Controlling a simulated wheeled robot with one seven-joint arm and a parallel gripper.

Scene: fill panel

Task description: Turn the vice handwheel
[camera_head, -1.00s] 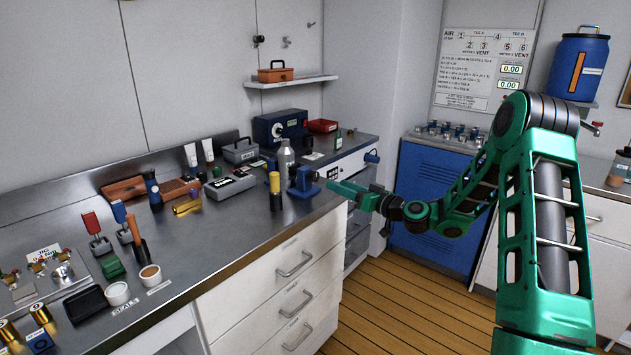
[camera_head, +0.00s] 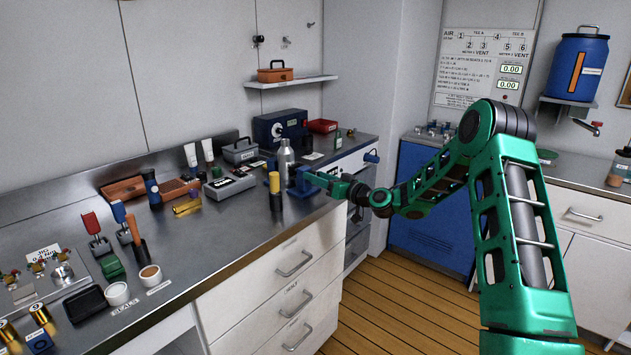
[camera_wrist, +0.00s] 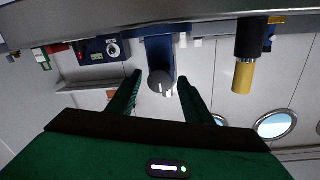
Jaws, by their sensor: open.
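The blue vice (camera_head: 299,183) stands at the front edge of the steel bench in the head view. It shows upside down in the wrist view (camera_wrist: 159,50), where its round grey handwheel (camera_wrist: 160,83) faces the camera. My green gripper (camera_head: 324,179) is at the vice's right side, level with it. In the wrist view my gripper (camera_wrist: 159,88) is open, with one finger on each side of the handwheel. Gaps show between the fingers and the wheel; I cannot tell how deep the wheel sits between them. The handwheel is hidden behind my gripper in the head view.
A dark cylinder with a yellow top (camera_head: 275,190) stands close left of the vice, and a grey bottle (camera_head: 286,158) behind it. A blue fitting (camera_head: 371,157) sits right of the bench end. The floor (camera_head: 390,300) before the drawers is clear.

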